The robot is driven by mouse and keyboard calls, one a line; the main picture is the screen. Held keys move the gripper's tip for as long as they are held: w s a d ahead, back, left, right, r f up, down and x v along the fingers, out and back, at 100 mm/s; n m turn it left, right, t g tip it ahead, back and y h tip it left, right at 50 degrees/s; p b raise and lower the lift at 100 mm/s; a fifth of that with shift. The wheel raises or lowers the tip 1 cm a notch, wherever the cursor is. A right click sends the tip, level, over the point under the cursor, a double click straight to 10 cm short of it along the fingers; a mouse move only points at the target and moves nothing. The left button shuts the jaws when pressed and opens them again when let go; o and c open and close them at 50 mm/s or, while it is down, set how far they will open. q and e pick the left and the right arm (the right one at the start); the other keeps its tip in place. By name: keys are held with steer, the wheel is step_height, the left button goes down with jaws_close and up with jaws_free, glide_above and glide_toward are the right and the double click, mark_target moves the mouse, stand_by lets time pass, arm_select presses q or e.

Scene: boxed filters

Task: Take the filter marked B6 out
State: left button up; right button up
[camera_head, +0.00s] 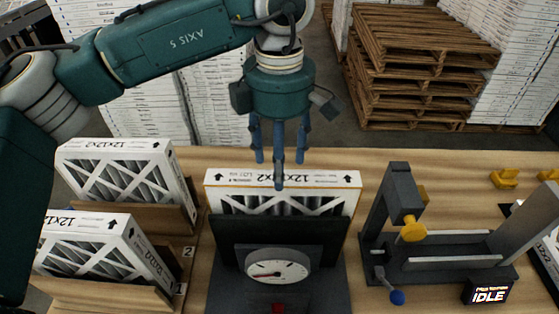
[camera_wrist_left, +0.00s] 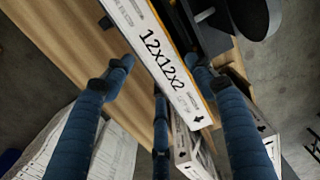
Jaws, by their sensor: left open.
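No B6 mark is readable on any filter. A white-framed filter marked 12x12x2 (camera_head: 325,179) stands upright in a dark stand (camera_head: 230,240) with a dial (camera_head: 277,270). Its top edge also shows in the left wrist view (camera_wrist_left: 160,50). My left gripper (camera_head: 279,160) is open, fingers pointing down over this filter's top edge. In the left wrist view its fingers (camera_wrist_left: 160,80) are spread to both sides of the edge, with nothing held. Two more 12x12x2 filters stand at the left, one in the rack marked 2 (camera_head: 120,155), one in the rack marked 1 (camera_head: 85,225). My right gripper is not in view.
A dark fixture (camera_head: 400,190) with a yellow knob, a blue-tipped lever and an IDLE display (camera_head: 488,293) stands at the right. Another white-framed filter (camera_head: 546,250) is partly cut off at the right edge. Pallets (camera_head: 415,60) and stacked boxes are behind the wooden table (camera_head: 195,165).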

arm_select(q)
steer(key=shift+r, duration=0.1)
steer(key=o, duration=0.6)
steer(key=shift+c, duration=0.2)
